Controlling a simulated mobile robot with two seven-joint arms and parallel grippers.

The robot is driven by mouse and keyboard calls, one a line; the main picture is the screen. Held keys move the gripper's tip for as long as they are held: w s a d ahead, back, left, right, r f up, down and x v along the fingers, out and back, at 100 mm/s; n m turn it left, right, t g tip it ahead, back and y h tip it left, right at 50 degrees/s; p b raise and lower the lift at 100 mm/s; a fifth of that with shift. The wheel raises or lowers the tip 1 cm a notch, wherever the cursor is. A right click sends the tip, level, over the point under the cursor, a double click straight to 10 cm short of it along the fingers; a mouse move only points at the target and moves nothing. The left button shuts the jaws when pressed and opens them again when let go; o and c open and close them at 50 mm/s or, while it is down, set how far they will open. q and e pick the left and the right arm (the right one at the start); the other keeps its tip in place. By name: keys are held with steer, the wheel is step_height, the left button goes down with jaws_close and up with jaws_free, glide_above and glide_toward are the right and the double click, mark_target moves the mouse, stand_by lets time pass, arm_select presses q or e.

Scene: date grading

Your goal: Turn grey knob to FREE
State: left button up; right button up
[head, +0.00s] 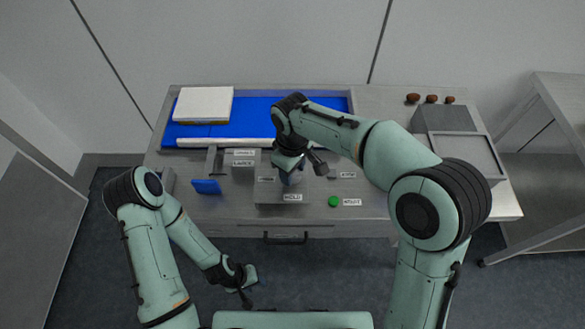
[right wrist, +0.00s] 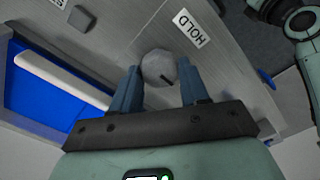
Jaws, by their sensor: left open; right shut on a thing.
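The grey knob (right wrist: 158,66) sits on a raised grey panel (head: 265,193). In the right wrist view it is between the two blue-grey fingers of my right gripper (right wrist: 158,88), which is shut on it. A short dark mark on its face slants to the lower right, while the HOLD label (right wrist: 190,28) lies to the upper right. In the head view my right gripper (head: 292,177) comes down over the panel and mostly covers the knob. HOLD (head: 292,197) reads below it; the small side labels are illegible. My left gripper (head: 244,284) is open and empty, in front of the table.
A green button (head: 334,201) is right of the panel, and a small blue piece (head: 206,187) is left of it. A blue mat (head: 255,105) with a white block lies behind. Several brown dates (head: 412,98) and a grey tray (head: 465,152) are at the right. A drawer handle (head: 284,239) projects in front.

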stand_by(0.3)
steer(key=o, duration=1.1)
steer(key=shift+c, duration=0.2)
steer(key=shift+r, duration=0.1)
arm_select(q)
steer(key=w+r+p, duration=0.1)
steer(key=w+r, duration=0.1)
steer(key=shift+w+r+p, duration=0.2)
steer(key=shift+w+p, duration=0.2)
arm_select(e)
step_height(320, 180, up, 13)
steer(key=shift+r, duration=0.15)
arm_select(q)
steer(key=shift+s, duration=0.1)
